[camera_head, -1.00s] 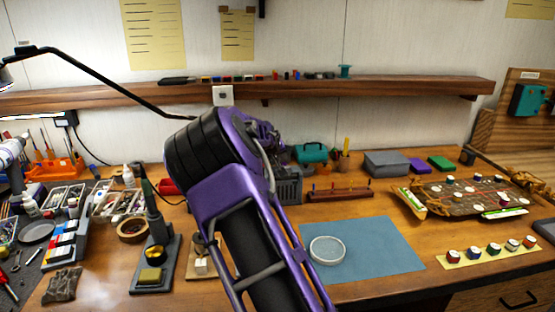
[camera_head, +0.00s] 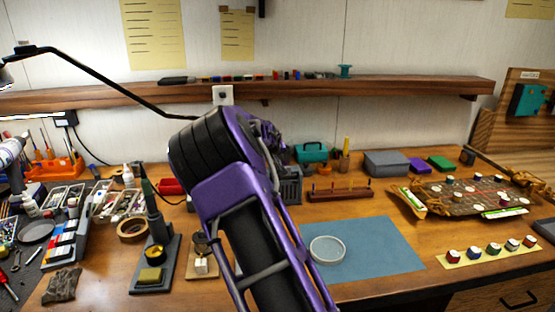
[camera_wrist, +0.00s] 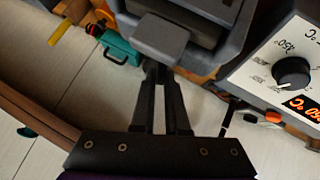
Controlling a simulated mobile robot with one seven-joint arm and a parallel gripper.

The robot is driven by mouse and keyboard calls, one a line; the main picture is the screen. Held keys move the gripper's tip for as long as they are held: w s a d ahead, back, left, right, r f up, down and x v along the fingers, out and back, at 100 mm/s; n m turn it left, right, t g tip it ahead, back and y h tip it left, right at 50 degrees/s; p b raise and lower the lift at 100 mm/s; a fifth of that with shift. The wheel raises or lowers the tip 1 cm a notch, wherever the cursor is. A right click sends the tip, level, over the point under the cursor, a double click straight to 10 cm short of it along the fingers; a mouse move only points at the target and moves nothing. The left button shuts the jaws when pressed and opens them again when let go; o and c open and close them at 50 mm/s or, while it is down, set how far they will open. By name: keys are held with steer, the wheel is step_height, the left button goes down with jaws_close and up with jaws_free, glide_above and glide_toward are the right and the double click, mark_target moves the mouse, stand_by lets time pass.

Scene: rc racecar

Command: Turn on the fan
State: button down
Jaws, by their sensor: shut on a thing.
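A dark grey housing with slats, which looks like the fan (camera_head: 291,188), stands on the bench behind my arm in the head view, mostly hidden. In the wrist view the dark grey housing (camera_wrist: 228,18) fills the top middle, with a lighter grey block (camera_wrist: 161,38) protruding from it. My gripper (camera_wrist: 158,72) reaches that block; its two dark fingers come close together at the tips and are shut on the block. The exact contact is partly hidden. In the head view my arm hides the fingertips.
A white station with a black knob (camera_wrist: 292,73) and lit red digits stands close at the right in the wrist view. A teal toolbox (camera_head: 311,153) is behind the housing. A blue mat (camera_head: 375,248) with a round dish lies at front right. A shelf (camera_head: 400,86) runs above.

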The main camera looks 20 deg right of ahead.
steer(key=shift+d, duration=0.1)
steer(key=shift+s+d+m+y+b, duration=0.1)
steer(key=shift+d+m+y+b, duration=0.3)
steer(key=shift+y+b, duration=0.55)
steer(key=y+b, duration=0.1)
steer(key=b, duration=0.1)
steer(key=d+m+y+b, duration=0.1)
steer(key=b, duration=0.1)
steer(key=shift+s+f+t, duration=0.1)
steer(key=shift+t, duration=0.2)
steer(key=shift+d+m+y+b, duration=0.3)
steer(key=shift+m+y+b, duration=0.4)
steer(key=shift+y+b, duration=0.4)
steer(key=shift+s+d+m+t+y+b, duration=0.15)
steer(key=shift+m+t+y+b, duration=0.15)
steer(key=shift+y+b, duration=0.2)
steer(key=c, duration=0.9)
jaws_free()
